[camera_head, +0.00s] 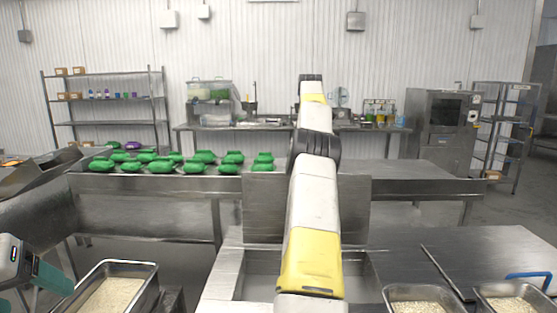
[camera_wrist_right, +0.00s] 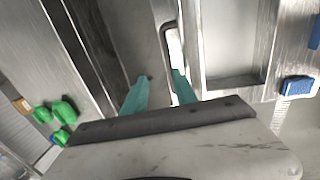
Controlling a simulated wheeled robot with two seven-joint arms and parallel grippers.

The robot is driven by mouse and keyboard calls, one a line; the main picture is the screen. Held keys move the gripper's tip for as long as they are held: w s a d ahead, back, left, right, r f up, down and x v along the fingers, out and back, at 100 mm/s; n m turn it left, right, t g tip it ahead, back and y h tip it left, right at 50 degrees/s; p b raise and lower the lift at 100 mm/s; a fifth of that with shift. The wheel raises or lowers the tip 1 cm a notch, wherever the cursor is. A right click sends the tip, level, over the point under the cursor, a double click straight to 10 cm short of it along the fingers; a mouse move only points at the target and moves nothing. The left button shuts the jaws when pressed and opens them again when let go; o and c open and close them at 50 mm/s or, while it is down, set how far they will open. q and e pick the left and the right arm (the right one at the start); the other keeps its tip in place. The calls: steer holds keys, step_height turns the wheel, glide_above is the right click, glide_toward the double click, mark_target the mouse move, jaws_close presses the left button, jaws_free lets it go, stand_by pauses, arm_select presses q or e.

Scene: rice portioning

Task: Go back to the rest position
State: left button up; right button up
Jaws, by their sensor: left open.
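My left gripper (camera_head: 47,283) is at the lower left edge of the head view, beside a steel pan of rice (camera_head: 148,288). Its teal fingers are partly cut off by the frame, and I see nothing held in it. A white and yellow arm of mine rises through the middle of the head view; no gripper shows at its end. In the right wrist view my right gripper (camera_wrist_right: 160,91) has its two teal fingers apart, with nothing visible held between them.
Two steel pans of rice, one (camera_head: 390,294) and another (camera_head: 481,297), sit at the lower right, near a blue handle (camera_head: 528,275). Several green packs (camera_head: 194,168) lie on the table behind. Shelves (camera_head: 107,101) and a steel oven (camera_head: 437,119) stand by the wall.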

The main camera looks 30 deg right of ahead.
stand_by(0.3)
steer(key=s+a+r+m+t, duration=0.15)
steer(key=a+r, duration=0.25)
steer(key=a, duration=0.4)
steer(key=s+a+r+m, duration=0.2)
steer(key=s+a+r, duration=0.1)
steer(key=a, duration=0.5)
steer(key=s+a+r+m+t, duration=0.1)
steer(key=s+a+r, duration=0.25)
steer(key=a, duration=0.45)
steer(key=s+a+f+m+y, duration=0.1)
steer(key=s+a+f+m, duration=0.1)
steer(key=s+a+f, duration=0.2)
steer(key=s+a+f+m+t+y, duration=0.1)
steer(key=s+a+f+m, duration=0.1)
steer(key=s+a+f, duration=0.2)
steer(key=s+a+f+m+t+y, duration=0.1)
steer(key=s+a+f+m, duration=0.1)
steer(key=s+a+f, duration=0.3)
steer(key=s+a, duration=0.4)
steer(key=s, duration=0.6)
steer(key=shift+s+a, duration=0.3)
steer(key=shift+s, duration=0.1)
steer(key=shift+m, duration=0.25)
